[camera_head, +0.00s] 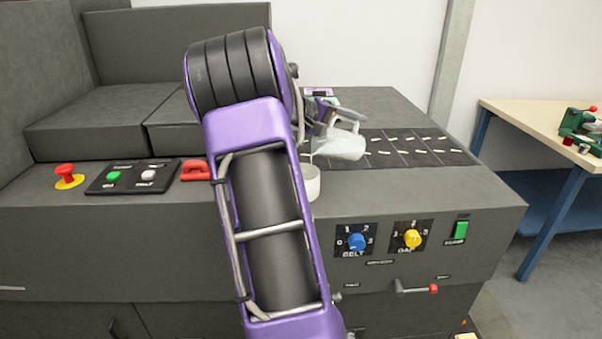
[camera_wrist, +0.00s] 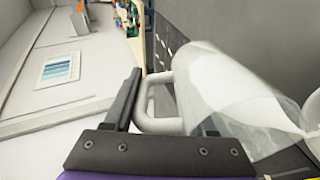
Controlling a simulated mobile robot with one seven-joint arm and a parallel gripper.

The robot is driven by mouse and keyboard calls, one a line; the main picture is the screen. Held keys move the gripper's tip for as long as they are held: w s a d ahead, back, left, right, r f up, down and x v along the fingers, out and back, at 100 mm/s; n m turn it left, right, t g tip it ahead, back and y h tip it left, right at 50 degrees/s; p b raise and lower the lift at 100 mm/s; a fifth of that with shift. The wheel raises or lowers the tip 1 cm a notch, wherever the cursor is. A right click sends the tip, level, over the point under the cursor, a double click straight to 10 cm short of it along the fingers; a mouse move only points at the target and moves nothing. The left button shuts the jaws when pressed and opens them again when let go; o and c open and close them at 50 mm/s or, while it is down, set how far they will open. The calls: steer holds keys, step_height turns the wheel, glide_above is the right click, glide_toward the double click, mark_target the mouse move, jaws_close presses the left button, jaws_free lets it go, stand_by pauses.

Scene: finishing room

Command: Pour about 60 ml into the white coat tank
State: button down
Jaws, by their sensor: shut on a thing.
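A clear jug (camera_head: 342,146) with white liquid in it is tilted, its mouth down to the left, above the machine top. My gripper (camera_head: 326,112) is shut on the jug's handle. In the wrist view the jug (camera_wrist: 232,92) lies on its side, white liquid spread along its wall, with its handle (camera_wrist: 158,104) between my fingers. The white tank (camera_head: 312,184), a small round cup, stands just below and left of the jug's mouth, partly hidden by my arm. A thin pale streak shows between mouth and tank; I cannot tell for sure that it is flowing liquid.
A dark panel with several small pale pieces (camera_head: 412,139) lies right of the jug. The machine front has a blue knob (camera_head: 357,242), a yellow knob (camera_head: 412,239) and a green switch (camera_head: 460,230). A red emergency button (camera_head: 67,172) is at left. A workbench (camera_head: 540,120) stands right.

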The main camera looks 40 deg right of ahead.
mark_target(336, 117)
steer(key=shift+w+a+r+h+b, duration=0.1)
steer(key=shift+a+r+h+b, duration=0.1)
steer(key=shift+r+h+b, duration=0.15)
stand_by(0.4)
steer(key=shift+w+a+r+g+h+b, duration=0.3)
steer(key=shift+a+r+h+b, duration=0.15)
steer(key=shift+a+r+b, duration=0.35)
stand_by(1.2)
